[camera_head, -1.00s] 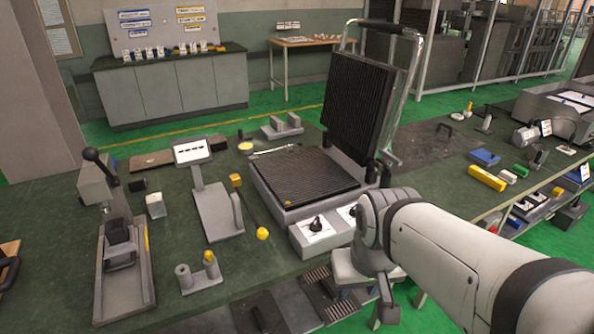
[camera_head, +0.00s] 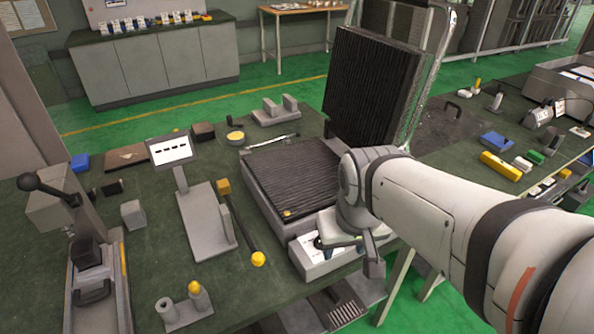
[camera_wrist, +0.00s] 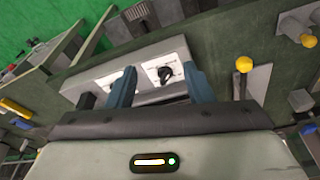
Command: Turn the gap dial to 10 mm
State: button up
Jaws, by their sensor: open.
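The contact grill stands on the green bench in the head view, its ribbed plate (camera_head: 292,180) exposed and its lid (camera_head: 372,88) raised. Its grey front box carries two white dial plates with black knobs. In the wrist view, one knob (camera_wrist: 166,74) shows between my gripper's fingers (camera_wrist: 160,80), apart from both. The second dial (camera_wrist: 112,84) is partly hidden by the left finger. I cannot read the labels, so I cannot tell which is the gap dial. In the head view, my open gripper (camera_head: 338,242) is at the front box and covers most of the dials.
A yellow-ended lever (camera_head: 258,259) lies left of the grill, beside a stand with a display (camera_head: 170,149). A small grey block with posts (camera_head: 182,308) is at the front. A lever press (camera_head: 88,250) stands far left. Yellow and blue blocks lie at the right.

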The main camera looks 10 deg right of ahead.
jog(key=shift+o, duration=1.2)
jog(key=w+a+n+g+h+p, duration=0.1)
jog(key=w+n+g+p, duration=0.1)
jog(key=w+n, duration=0.4)
jog(key=w+p, duration=0.1)
jog(key=w, duration=0.1)
jog(key=shift+w+a+f+g+h+p, duration=0.2)
jog(key=shift+w+f+g+h+p, duration=0.1)
jog(key=shift+g+h+p, duration=0.1)
jog(key=w+a+f+n+g+h+p, duration=0.2)
jog(key=w+f+n+p, duration=0.1)
jog(key=w+f+n, duration=0.3)
jog(key=x, duration=0.7)
jog(key=shift+w+f, duration=0.15)
jog(key=shift+w, duration=0.25)
jog(key=shift+c, duration=0.6)
jog(key=c, duration=0.9)
